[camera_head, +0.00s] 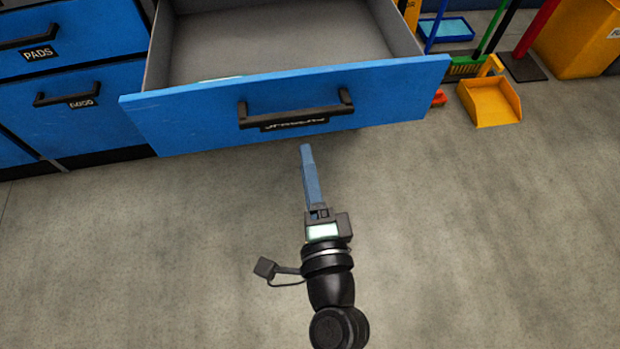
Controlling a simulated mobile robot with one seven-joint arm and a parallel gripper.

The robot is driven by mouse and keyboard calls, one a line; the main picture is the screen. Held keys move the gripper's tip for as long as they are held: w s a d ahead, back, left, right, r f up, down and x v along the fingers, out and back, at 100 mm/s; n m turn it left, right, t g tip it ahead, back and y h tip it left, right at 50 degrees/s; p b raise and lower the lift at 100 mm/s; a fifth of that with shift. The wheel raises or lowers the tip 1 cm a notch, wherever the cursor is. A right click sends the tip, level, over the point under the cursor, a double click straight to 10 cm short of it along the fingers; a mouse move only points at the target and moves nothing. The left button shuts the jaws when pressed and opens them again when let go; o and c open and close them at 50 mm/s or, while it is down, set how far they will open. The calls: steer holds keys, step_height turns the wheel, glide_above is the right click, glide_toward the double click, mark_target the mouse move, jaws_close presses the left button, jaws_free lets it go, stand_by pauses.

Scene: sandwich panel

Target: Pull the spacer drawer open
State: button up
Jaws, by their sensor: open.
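A blue drawer (390,97) stands pulled out far from the cabinet, its grey inside showing. Its black bar handle (297,108) sits in the middle of the front, with a dark label just below it, partly hidden by the handle and hard to read. A small pale green item (222,78) shows inside behind the front panel. My gripper (306,150) is open and empty. Its blue fingers point toward the drawer front, just below the handle in the picture and apart from it.
Closed blue drawers, one labelled PADS (72,37), are at the left. A yellow dustpan (490,101), a broom (466,67), a blue tray (447,30) and a yellow bin (583,38) stand at the right. The grey floor (480,230) in front is clear.

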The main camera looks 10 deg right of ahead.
steer(key=shift+s, duration=1)
steer(key=w+a+r+n+t+y, duration=0.2)
steer(key=w+r+n, duration=0.15)
steer(key=r, duration=0.65)
steer(key=w+a+r+n+t+y, duration=0.1)
steer(key=w+a+r+n, duration=0.3)
steer(key=r, duration=0.5)
steer(key=s+r+n+t+h+p, duration=0.1)
steer(key=s+r+n+t+p, duration=0.1)
steer(key=r+p, duration=1.1)
steer(key=s+r+n+t+h+p, duration=0.1)
steer(key=r+n+p, duration=0.4)
steer(key=r+p, duration=0.8)
steer(key=s+d+r+n+t+h+p, duration=0.1)
steer(key=r+p, duration=1.3)
steer(key=r, duration=2.9)
steer(key=s+n+t, duration=0.2)
steer(key=s, duration=0.1)
steer(key=shift+s+r, duration=0.3)
steer(key=shift+s, duration=0.05)
steer(key=shift+f+n, duration=0.15)
steer(key=shift+n, duration=0.1)
